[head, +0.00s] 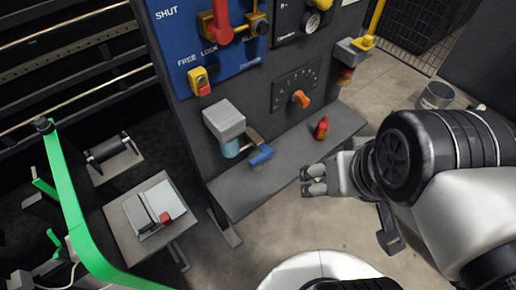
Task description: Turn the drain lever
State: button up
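A lever with a blue handle (261,154) sticks out low on the front of the dark panel, beside a grey block with a bluish bowl (229,148) under it. I take this to be the drain lever; no label on it is readable. My gripper (306,182) is to the right of and below the lever in the picture, apart from it, pointing left. Nothing shows between its fingers. The gap between the fingertips is too small to tell whether it is open or shut.
An orange knob (300,98), a red handle (219,22) and a yellow lever (376,17) are higher up. A green frame (72,205) is at left.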

aim_at(267, 153)
jog(key=k+j+z, duration=0.1)
jog(key=z, duration=0.25)
jog(key=k+j+z, duration=0.1)
jog(key=j+z, duration=0.25)
jog(key=k+z, duration=0.1)
jog(key=z, duration=0.25)
jog(key=j, duration=0.05)
